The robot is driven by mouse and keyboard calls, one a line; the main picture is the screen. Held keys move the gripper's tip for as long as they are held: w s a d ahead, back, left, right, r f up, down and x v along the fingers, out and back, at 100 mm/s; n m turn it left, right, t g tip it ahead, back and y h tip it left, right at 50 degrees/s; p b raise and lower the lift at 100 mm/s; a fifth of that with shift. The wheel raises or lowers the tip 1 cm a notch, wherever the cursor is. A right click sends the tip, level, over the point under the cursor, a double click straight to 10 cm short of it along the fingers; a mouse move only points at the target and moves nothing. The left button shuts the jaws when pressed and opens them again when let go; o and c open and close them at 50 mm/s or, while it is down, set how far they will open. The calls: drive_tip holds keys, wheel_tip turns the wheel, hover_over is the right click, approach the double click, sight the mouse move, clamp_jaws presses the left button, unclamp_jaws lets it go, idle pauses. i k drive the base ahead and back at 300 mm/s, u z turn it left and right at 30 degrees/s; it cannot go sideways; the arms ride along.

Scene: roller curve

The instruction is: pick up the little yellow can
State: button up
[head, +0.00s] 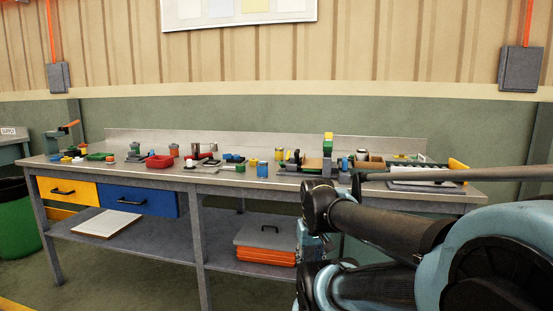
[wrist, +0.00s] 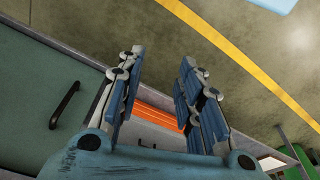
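A small yellow can-like object (head: 278,154) stands on the workbench (head: 230,179), a little right of its middle in the head view. It is small there, so its details are hard to make out. My gripper is open and empty in the wrist view (wrist: 161,62), its two blue-grey fingers well apart. In the head view my gripper is mostly hidden by my arm, below the bench top and in front of the bench. The can does not show in the wrist view.
A blue can (head: 262,169) stands just in front of the yellow one. A red bin (head: 160,161) and many small parts crowd the bench. A wooden box (head: 370,163) stands to the right. An orange and grey case (head: 265,241) is on the lower shelf.

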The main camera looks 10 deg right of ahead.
sight(279, 152)
drive_tip(key=z, duration=1.3)
drive_tip(key=k, duration=0.8)
drive_tip(key=u, duration=0.75)
drive_tip(key=i, duration=1)
